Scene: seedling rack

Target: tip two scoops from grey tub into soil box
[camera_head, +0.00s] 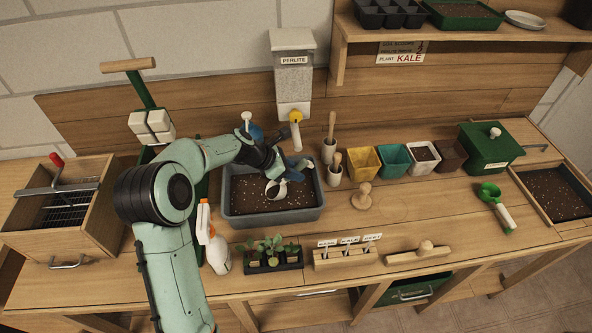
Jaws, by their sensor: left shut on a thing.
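The grey tub (273,219) stands left of the bench's middle, with dark, white-flecked soil in it. My left gripper (277,168) reaches over the tub from the left and is shut on a scoop. The scoop's pale, rounded end (276,189) is low over or touching the soil; I cannot tell which. Its handle is mostly hidden by the gripper. A sunken box of dark, flecked soil (557,194) lies at the bench's right end, far from the gripper. My right gripper is not in view.
A spray bottle (213,240), a seedling tray (270,262) and a label block (347,254) stand in front. Pots (394,160), a wooden tamper (361,196), a green box (490,148) and a green scoop (496,205) lie rightward. A perlite dispenser (292,76) hangs behind.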

